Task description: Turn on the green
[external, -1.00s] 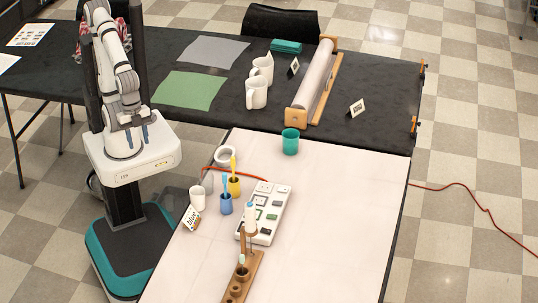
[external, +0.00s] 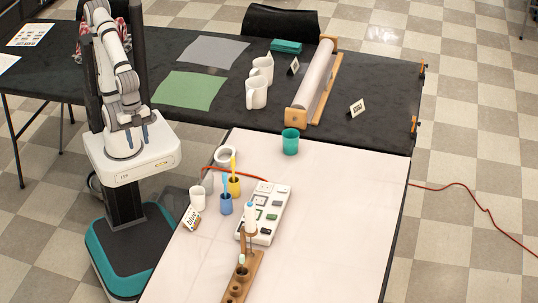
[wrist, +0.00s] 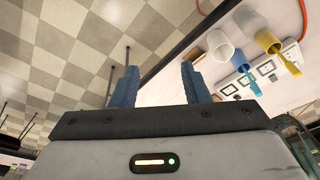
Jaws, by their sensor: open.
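A white panel (external: 282,190) with several sockets and switches lies on the white table. A small green switch (external: 260,200) shows on it. Whether it is on or off is too small to tell. The panel also shows at the upper right of the wrist view (wrist: 264,69), partly behind cups. My gripper (external: 137,137) is over my base, to the left of the table and well apart from the panel. In the wrist view my gripper (wrist: 158,68) has its two blue fingers spread with nothing between them.
Left of the panel stand a white mug (external: 208,183), a blue cup (external: 225,207) and a yellow cup (external: 234,188) holding brushes. A wooden rack (external: 256,262) is in front, a teal cup (external: 290,142) behind. The table's right side is clear.

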